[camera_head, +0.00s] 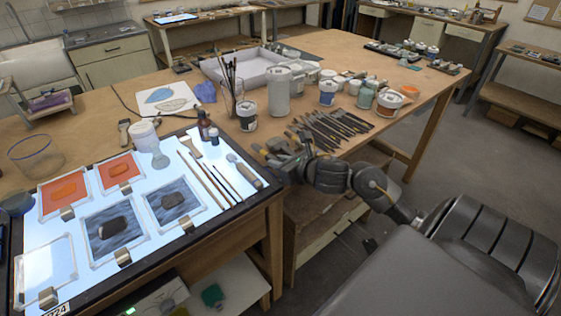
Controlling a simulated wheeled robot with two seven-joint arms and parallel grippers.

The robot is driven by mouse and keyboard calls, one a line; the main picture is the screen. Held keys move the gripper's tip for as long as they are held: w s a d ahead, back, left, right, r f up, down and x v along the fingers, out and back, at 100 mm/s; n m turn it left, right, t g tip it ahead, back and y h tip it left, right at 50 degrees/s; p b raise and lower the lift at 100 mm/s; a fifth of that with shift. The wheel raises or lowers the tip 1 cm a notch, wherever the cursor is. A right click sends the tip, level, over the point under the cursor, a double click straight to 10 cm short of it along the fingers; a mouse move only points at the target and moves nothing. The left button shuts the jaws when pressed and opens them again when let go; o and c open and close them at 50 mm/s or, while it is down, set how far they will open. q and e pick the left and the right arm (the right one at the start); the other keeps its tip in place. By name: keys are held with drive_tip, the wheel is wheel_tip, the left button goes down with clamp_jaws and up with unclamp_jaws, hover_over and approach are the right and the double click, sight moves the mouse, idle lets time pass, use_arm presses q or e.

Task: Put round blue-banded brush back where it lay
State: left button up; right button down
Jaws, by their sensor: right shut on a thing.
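My right gripper (272,153) reaches in from the right, just off the right edge of the light panel and in front of the row of tools. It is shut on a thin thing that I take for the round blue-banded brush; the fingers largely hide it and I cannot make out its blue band. A row of dark-handled brushes and tools (336,127) lies on the wooden table behind the gripper. Several slim brushes and tools (207,180) lie on the light panel (237,198), left of the gripper. My left gripper is not in view.
Lidded white jars (278,92) and small paint pots (327,92) stand behind the tool row. A glass jar of upright brushes (232,98) stands behind the panel. Framed orange glass tiles (64,190) and grey ones (108,229) cover the panel's left part.

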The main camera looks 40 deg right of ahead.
drive_tip(key=shift+f+b, duration=0.3)
drive_tip(key=shift+b, duration=0.15)
idle(0.5)
drive_tip(key=c, duration=1.2)
unclamp_jaws()
drive_tip(key=v, duration=0.5)
drive_tip(key=shift+s, duration=0.3)
drive_tip(key=p+v, duration=0.4)
drive_tip(key=v, duration=0.1)
drive_tip(key=shift+s+d+r, duration=0.1)
drive_tip(key=shift+r, duration=0.1)
